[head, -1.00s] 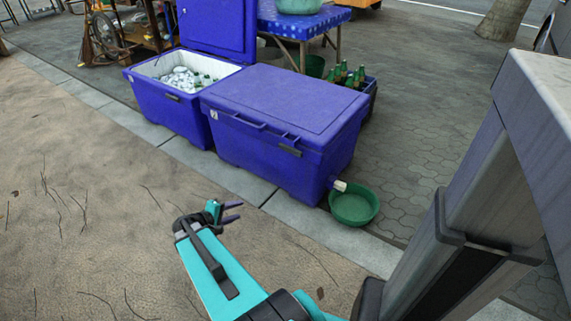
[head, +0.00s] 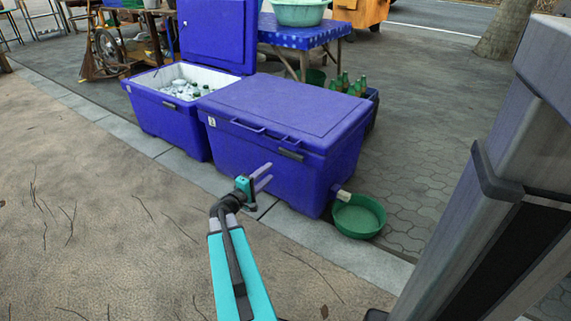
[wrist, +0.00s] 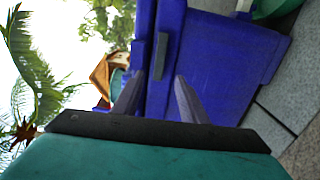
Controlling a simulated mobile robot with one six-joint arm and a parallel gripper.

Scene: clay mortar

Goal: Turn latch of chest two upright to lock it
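Chest two (head: 310,112) is the closed blue cooler with a small white label at its front left corner. Its dark latch (head: 290,155) lies about level, along the front just under the lid edge. In the wrist view, which is rolled sideways, the latch (wrist: 160,56) runs up the picture, just beyond and between my fingertips. My gripper (head: 267,174) is open and empty in front of the chest, a little below and left of the latch in the head view. Its two fingers (wrist: 158,77) are parted. I see no contact with the latch.
An open blue chest (head: 158,80) with ice and bottles stands to the left. A green basin (head: 360,218) sits on the ground right of chest two, below a pale spout (head: 341,194). A crate of green bottles (head: 348,84) stands behind. The sandy ground in front is clear.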

